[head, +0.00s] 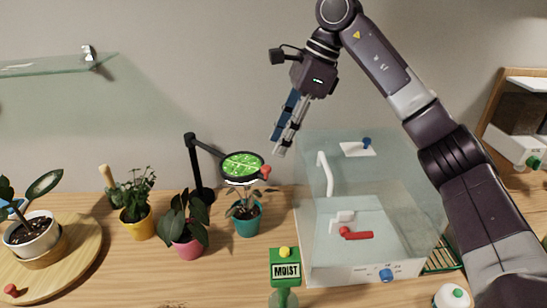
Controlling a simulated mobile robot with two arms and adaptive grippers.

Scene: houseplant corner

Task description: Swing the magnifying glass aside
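The magnifying glass (243,165) is a round lens in a black rim, with a red knob (266,172) on its right side. It hangs on a black jointed arm from a stand (195,165) at the back of the table. The lens covers the top of a plant in a teal pot (247,222) and shows enlarged green leaves. My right gripper (277,147) points down, above and slightly right of the lens and knob, apart from both. Its fingers lie close together in this view, so its opening is unclear. My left gripper is out of view.
A clear tank (370,200) with a red-handled tap stands right of the lens. Plants in a pink pot (187,246) and a yellow pot (139,226) stand left. A round wooden board (85,248) holds another plant.

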